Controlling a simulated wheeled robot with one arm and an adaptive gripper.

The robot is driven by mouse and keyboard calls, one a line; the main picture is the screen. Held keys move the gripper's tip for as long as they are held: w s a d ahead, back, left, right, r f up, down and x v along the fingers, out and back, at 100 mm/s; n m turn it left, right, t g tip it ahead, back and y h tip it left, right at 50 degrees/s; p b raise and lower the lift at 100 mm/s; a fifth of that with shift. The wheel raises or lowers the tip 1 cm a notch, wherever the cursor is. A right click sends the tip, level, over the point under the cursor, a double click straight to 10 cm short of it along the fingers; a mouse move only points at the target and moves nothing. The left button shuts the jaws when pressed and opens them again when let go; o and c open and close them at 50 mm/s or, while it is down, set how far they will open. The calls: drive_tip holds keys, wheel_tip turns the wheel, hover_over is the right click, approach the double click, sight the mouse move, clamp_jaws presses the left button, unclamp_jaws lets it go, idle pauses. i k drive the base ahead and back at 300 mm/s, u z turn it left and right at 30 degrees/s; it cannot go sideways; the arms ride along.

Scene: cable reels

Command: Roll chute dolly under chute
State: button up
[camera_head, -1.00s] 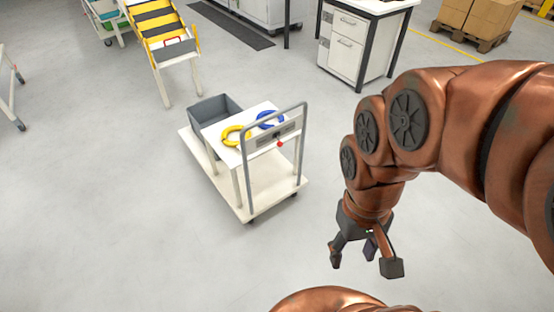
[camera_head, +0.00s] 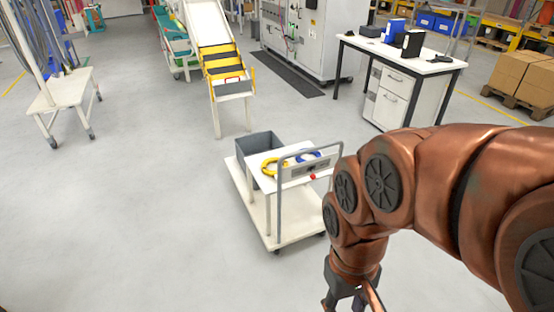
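The chute dolly (camera_head: 258,228) is a low white platform on casters with a grey push handle (camera_head: 279,205) at its near right end. It carries a grey bin (camera_head: 259,143) at the far end and a small white table (camera_head: 293,173) with a yellow ring (camera_head: 268,168) and a blue ring (camera_head: 306,155). The chute (camera_head: 218,56), white with yellow and dark stripes, slopes down toward me behind the dolly, on legs. Floor shows between them. My gripper (camera_head: 345,306) hangs at the bottom edge, right of and nearer than the dolly, apart from it; its fingertips are cut off.
A white workbench (camera_head: 400,62) with drawers and binders stands at the back right, with cardboard boxes (camera_head: 525,80) beyond. A white wheeled stand (camera_head: 60,92) is at the left. The left and front floor is clear.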

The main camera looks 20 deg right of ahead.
sight(286, 210)
drive_tip(key=z, duration=0.1)
drive_tip(key=k, duration=0.2)
drive_tip(key=u, duration=1.15)
drive_tip(key=i, duration=0.85)
drive_tip(key=z, duration=0.7)
